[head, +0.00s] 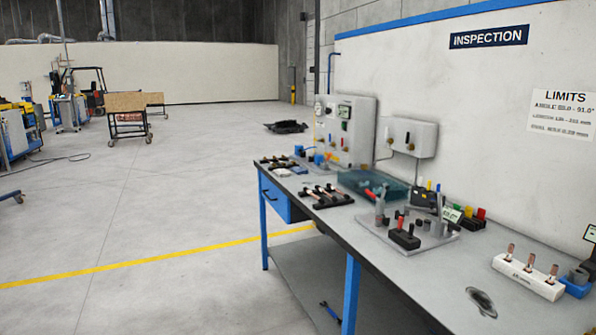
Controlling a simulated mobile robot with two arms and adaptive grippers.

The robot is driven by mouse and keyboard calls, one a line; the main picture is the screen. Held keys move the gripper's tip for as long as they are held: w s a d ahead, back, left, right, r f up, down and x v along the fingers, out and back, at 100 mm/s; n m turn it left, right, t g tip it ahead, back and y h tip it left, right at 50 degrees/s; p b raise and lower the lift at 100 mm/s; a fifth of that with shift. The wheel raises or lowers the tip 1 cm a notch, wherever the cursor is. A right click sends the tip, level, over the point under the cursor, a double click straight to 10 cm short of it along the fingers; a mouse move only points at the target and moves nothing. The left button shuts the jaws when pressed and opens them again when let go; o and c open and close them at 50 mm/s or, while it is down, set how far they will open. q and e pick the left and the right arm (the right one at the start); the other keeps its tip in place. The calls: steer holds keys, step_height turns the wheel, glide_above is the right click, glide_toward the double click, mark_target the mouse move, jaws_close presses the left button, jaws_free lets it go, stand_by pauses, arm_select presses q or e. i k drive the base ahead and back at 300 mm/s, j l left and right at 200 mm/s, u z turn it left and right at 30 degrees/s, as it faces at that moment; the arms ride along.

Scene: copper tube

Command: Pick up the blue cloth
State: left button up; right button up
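I cannot make out a blue cloth for certain in the head view. A small bright blue item (319,159) sits at the far end of the workbench (415,262), beside an orange one, but it is too small to tell what it is. Another small blue item (298,150) is near it. Neither of my grippers is in view.
A teal tray (372,185), a fixture plate (410,237), a white block with copper pieces (527,276) and a grey crumpled-looking patch (481,301) are on the bench. A grey machine (345,130) stands at its far end.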

mark_target(299, 170)
steer(key=i+u, duration=0.3)
steer(key=i, duration=1.35)
steer(key=j, duration=0.1)
